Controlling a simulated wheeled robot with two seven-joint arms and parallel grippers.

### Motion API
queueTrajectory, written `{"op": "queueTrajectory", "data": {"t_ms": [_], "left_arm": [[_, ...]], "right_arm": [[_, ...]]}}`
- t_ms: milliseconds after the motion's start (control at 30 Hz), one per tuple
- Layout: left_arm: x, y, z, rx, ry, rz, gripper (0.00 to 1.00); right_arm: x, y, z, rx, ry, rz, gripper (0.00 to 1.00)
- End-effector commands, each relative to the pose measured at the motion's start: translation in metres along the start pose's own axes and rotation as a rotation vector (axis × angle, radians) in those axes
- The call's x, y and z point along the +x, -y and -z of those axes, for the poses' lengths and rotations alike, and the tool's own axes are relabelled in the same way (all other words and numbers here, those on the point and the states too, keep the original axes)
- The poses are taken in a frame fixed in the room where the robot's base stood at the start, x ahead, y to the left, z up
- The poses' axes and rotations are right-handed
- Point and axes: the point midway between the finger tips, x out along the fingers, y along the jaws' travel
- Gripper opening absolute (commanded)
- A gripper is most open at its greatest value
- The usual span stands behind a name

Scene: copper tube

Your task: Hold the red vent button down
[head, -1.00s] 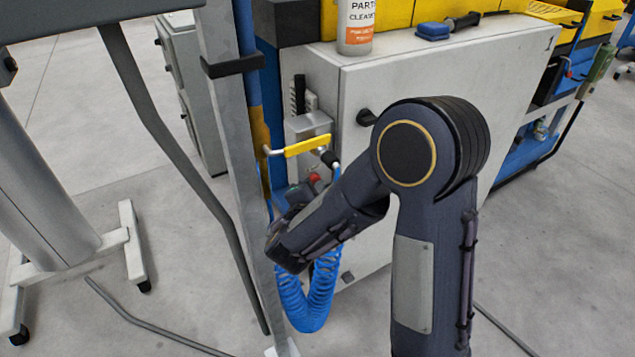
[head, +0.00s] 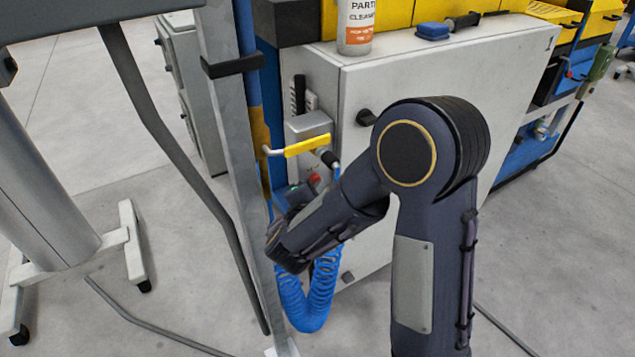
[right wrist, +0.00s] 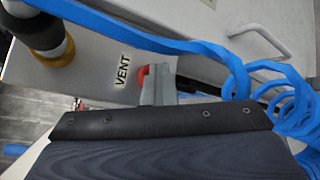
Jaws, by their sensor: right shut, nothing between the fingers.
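The red vent button (right wrist: 143,76) shows in the right wrist view beside a "VENT" label (right wrist: 122,71). Part of it is hidden behind my right gripper (right wrist: 158,85), whose grey fingers are shut and empty. The fingertips are at the button; I cannot tell whether they touch it or press it in. In the head view the red button (head: 314,178) shows small below the yellow-handled valve (head: 307,146), just beyond my right forearm. That arm largely hides the right gripper there. My left gripper is not in view.
A blue coiled hose (head: 308,302) hangs below the valve and also crosses the right wrist view (right wrist: 190,45). A grey post (head: 235,150) stands close on the left. A white cabinet (head: 430,100) with a black knob is behind my arm.

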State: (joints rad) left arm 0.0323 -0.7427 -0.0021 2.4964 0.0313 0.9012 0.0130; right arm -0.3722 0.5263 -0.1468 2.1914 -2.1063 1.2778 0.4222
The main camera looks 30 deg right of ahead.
Motion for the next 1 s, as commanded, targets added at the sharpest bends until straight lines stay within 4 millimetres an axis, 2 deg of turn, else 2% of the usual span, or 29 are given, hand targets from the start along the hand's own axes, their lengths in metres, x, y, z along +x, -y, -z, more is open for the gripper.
{"op": "queueTrajectory", "data": {"t_ms": [1000], "left_arm": [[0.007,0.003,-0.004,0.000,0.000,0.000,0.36]], "right_arm": [[-0.015,0.011,-0.010,0.000,0.000,-0.001,0.00]]}}
